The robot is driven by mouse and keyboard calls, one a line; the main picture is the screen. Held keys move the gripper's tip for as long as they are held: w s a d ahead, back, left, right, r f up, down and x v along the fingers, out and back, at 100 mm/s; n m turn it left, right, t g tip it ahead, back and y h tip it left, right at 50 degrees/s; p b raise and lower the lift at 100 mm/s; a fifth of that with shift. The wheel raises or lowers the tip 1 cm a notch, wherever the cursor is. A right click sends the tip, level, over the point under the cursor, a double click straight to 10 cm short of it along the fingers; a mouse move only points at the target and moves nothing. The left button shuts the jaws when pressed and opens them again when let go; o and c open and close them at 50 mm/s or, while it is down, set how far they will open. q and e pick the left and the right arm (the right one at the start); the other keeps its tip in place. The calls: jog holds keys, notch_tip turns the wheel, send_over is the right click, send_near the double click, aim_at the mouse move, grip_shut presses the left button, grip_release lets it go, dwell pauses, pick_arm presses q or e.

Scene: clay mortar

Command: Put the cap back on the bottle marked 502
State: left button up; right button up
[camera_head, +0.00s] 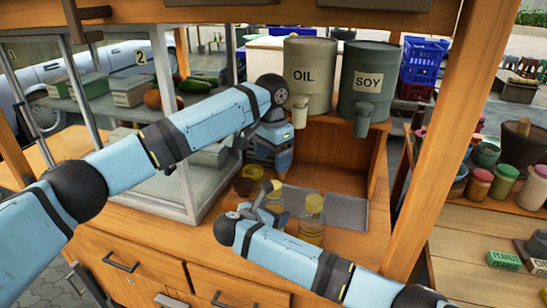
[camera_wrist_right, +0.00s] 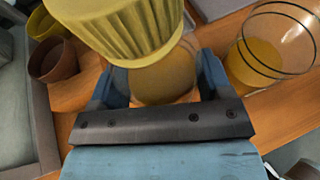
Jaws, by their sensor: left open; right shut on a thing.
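My left gripper (camera_head: 269,166) points down from above and is open. My right gripper (camera_head: 262,206) is low over the counter, shut on a bottle (camera_head: 277,200) beneath the left one. In the right wrist view the fingers flank its round glass body (camera_wrist_right: 160,80), and a yellow ridged cap (camera_wrist_right: 120,25) is above it, close to the camera. Whether the cap is seated cannot be told. A second glass bottle (camera_head: 312,228) with yellow contents stands to the right; it also shows in the right wrist view (camera_wrist_right: 262,62). No 502 mark is legible.
A grey sheet (camera_head: 345,211) lies to the right. The OIL drum (camera_head: 310,85) and SOY drum (camera_head: 368,95) stand on the shelf behind. A wooden post (camera_head: 430,140) bounds the right side.

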pick_arm(q)
jog(key=n, duration=0.6)
jog(key=shift+s+r, duration=0.15)
jog(key=n, duration=0.3)
jog(key=shift+d+r, duration=0.1)
jog(key=shift+s+n, duration=0.2)
jog(key=shift+n, duration=0.8)
jog(key=shift+f, duration=0.25)
jog(key=shift+f, duration=3.95)
jog(key=shift+c, duration=0.2)
jog(key=c, duration=0.9)
jog(key=shift+c, duration=0.2)
